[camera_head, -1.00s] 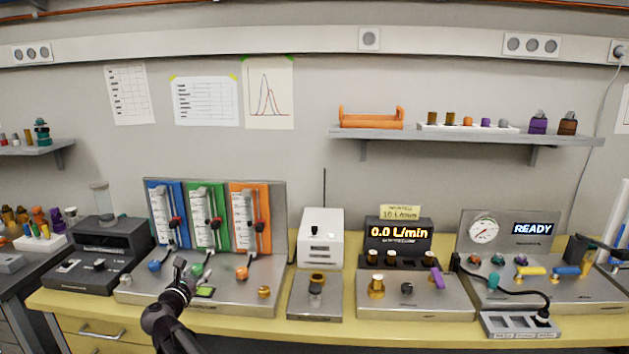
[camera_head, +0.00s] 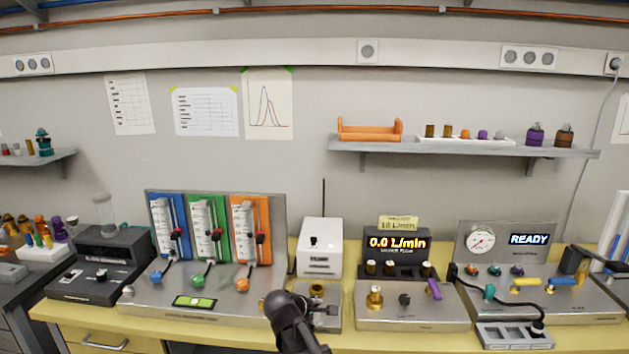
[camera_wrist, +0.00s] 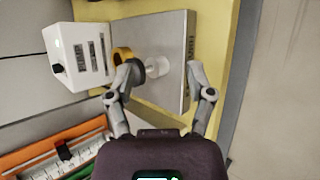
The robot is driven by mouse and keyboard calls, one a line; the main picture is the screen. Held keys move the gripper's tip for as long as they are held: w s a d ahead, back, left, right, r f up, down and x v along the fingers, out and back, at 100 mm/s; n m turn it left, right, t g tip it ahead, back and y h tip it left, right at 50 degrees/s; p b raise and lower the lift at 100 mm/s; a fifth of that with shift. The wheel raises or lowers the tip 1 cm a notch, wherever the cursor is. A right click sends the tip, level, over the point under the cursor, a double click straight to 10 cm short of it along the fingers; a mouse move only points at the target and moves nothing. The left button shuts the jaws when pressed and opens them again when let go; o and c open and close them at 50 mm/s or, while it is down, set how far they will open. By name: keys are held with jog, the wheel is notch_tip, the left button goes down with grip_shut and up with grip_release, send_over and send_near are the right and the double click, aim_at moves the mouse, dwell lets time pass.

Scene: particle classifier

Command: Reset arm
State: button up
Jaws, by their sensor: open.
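My gripper (camera_head: 325,306) is in front of the small grey metal unit that stands below the white box. In the wrist view my gripper (camera_wrist: 162,92) has its two fingers apart, with nothing between them that I can see held. The grey unit (camera_wrist: 180,28) lies beyond the fingers, with a brass ring (camera_wrist: 122,55) and a pale cylinder (camera_wrist: 157,67) on it. In the head view my arm hides part of this unit (camera_head: 335,325).
The flow panel (camera_head: 225,305) with blue, green and orange columns stands to the left. A flow display unit (camera_head: 410,318) and a gauge unit (camera_head: 590,300) stand to the right. The white box (camera_head: 320,248) is behind. The yellow bench front (camera_head: 130,340) has drawers.

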jog(key=s+d+f+m+g+y+p, duration=0.1)
jog(key=s+d+m+g+y+p, duration=0.3)
jog(key=s+d+m, duration=1.1)
jog(key=s+d+g+y, duration=0.1)
jog(key=s+g+y, duration=0.1)
jog(key=g, duration=0.1)
jog(key=shift+s+d+m+p, duration=0.15)
jog(key=shift+s+m+p, duration=0.15)
jog(key=shift+p, duration=0.05)
dwell(2.0)
